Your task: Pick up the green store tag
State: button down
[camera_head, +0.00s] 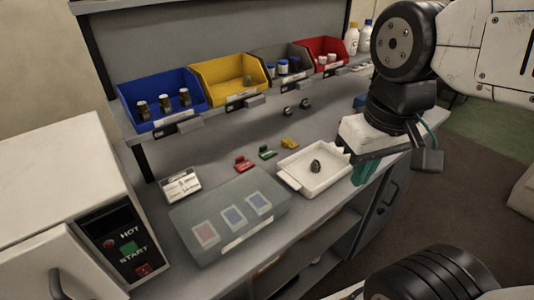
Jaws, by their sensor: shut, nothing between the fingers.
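A small green tag (267,152) lies on the grey bench between a red tag (243,163) and a yellow tag (290,143). My gripper (352,158) is at the right, beyond the right end of the white tray, well apart from the green tag. It is shut and empty. Its fingertips are small and dark in this view.
The white tray (291,181) holds a dark round object (315,166) and stands between my gripper and the tags. A grey-green case (190,217) lies in front. Blue (130,92), yellow (205,71), grey and red bins line the back shelf. A white machine (50,165) stands left.

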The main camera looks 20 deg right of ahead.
dwell(0.3)
jog(key=c, duration=1.3)
grip_release()
jog(key=shift+w, duration=0.2)
jog(key=o, duration=0.6)
jog(key=shift+w+d+n+g+h, duration=0.25)
jog(key=shift+w+n+g+h, duration=0.15)
jog(key=shift+w, duration=0.2)
jog(key=shift+w+d+n+g+h, duration=0.2)
jog(key=shift+w+n+h, duration=0.1)
jog(key=shift+w+n, duration=0.25)
jog(key=n+h, duration=0.9)
jog(key=n, duration=0.4)
send_near(263, 155)
jog(key=s+d+r, duration=0.8)
jog(key=s+d, duration=0.1)
jog(key=w+a+f+n+t+h, duration=0.1)
jog(key=w+a+f+n, duration=0.1)
jog(key=f, duration=0.1)
jog(key=w+a+f+n+t, duration=0.1)
jog(key=w+a+f+n, duration=0.1)
jog(key=w+a+f, duration=0.1)
jog(key=w+a+f+n+t+h, duration=0.1)
jog(key=w+a+f+n+t, duration=0.1)
jog(key=f, duration=0.1)
jog(key=shift+w+a+f+n+h, duration=0.25)
jog(key=shift+a+n+h, duration=0.05)
jog(key=shift+a+n, duration=0.05)
jog(key=shift+s+x, duration=0.2)
jog(key=shift+x, duration=3.6)
